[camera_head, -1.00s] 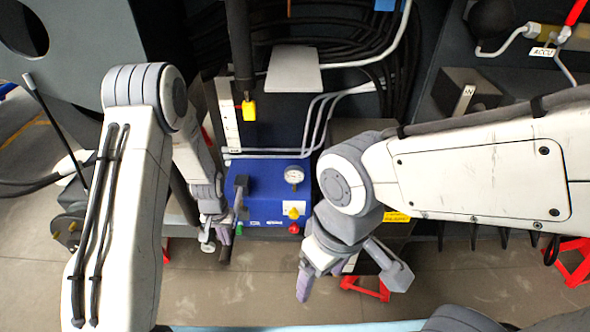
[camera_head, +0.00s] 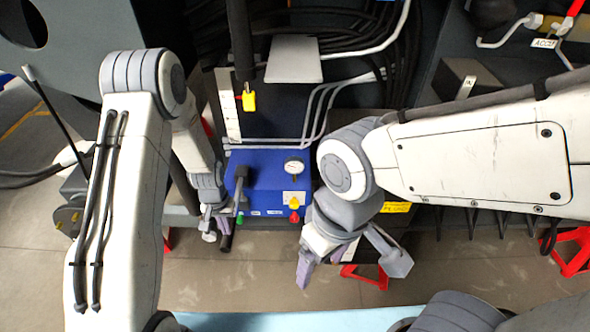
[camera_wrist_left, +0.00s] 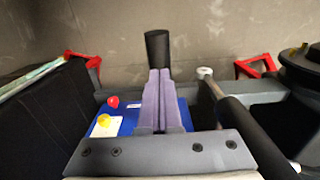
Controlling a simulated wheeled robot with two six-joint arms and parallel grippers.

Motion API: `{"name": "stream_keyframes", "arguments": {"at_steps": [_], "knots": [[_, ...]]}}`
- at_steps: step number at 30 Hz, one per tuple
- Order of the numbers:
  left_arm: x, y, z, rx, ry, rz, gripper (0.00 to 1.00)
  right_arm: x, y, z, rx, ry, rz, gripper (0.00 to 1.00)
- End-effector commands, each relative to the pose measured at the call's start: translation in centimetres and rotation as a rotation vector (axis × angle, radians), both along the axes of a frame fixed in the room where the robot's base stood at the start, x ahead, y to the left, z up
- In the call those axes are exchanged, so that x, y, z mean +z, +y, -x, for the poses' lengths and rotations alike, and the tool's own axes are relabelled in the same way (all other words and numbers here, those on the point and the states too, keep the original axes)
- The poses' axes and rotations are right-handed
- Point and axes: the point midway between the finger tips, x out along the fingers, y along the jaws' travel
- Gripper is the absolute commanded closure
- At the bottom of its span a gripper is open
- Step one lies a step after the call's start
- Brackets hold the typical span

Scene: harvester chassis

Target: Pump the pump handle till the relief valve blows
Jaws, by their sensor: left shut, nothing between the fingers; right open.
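The blue pump unit (camera_head: 265,180) stands low in the middle of the head view, with a white gauge (camera_head: 294,167), a yellow knob (camera_head: 294,197) and a red knob (camera_head: 294,216). The pump handle is a dark bar with a black grip (camera_head: 226,243) at its left front; that grip also shows in the left wrist view (camera_wrist_left: 157,48). My left gripper (camera_head: 226,222) is at the handle. Its purple fingers (camera_wrist_left: 160,78) are shut together, overlapping the grip's near end; contact is unclear. My right gripper (camera_head: 350,262) is open and empty, right of the pump.
A silver-tipped rod (camera_wrist_left: 205,73) with a dark sleeve lies close right of my left fingers in the wrist view. Red stands (camera_head: 365,275) are on the floor. Grey pipes (camera_head: 318,110) and black hoses run behind the pump. Open floor lies in front.

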Motion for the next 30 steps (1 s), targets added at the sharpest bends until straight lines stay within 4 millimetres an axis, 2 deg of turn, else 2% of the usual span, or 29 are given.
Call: {"name": "stream_keyframes", "arguments": {"at_steps": [1, 26, 30], "knots": [[-0.8, 0.0, -0.3, 0.0, -0.007, 0.0, 1.0, -0.6, 0.0, 0.0, 0.0, 0.0, 0.0, 0.23], [-6.9, 0.0, -1.1, 0.0, -0.016, 0.0, 1.0, -5.2, 0.0, 0.0, 0.0, 0.0, 0.0, 0.23], [-5.9, 0.0, -1.2, -0.001, -0.018, 0.0, 1.0, -4.3, 0.0, 0.0, 0.0, 0.0, 0.0, 0.23]]}}
